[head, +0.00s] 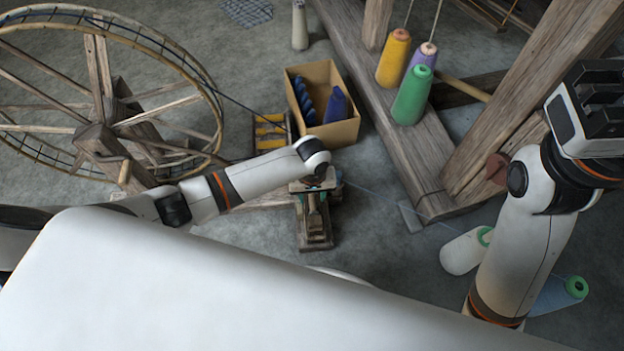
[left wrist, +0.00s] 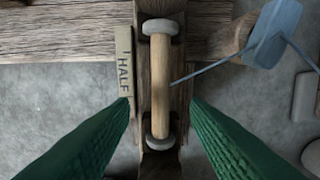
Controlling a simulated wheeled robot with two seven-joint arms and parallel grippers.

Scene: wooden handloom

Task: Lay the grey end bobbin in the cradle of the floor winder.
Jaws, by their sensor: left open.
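The grey end bobbin (left wrist: 160,80), a pale wooden barrel with a grey disc at each end, lies lengthwise on the narrow wooden cradle (left wrist: 160,168) in the left wrist view. My left gripper (left wrist: 161,106) is open, with one green finger on each side of the bobbin and a visible gap to it. In the head view the left gripper (head: 316,190) points down over the small wooden floor winder (head: 315,236), and the arm hides the bobbin. My right gripper (head: 598,95) is raised at the far right; its finger opening is unclear.
A plate marked HALF (left wrist: 124,82) stands beside the cradle. A blue-grey piece (left wrist: 272,32) with thread is close by. A cardboard box (head: 345,130) stands behind; a large spoked wheel (head: 100,95) is left. Loom beams (head: 400,165) and cones (head: 412,95) are right.

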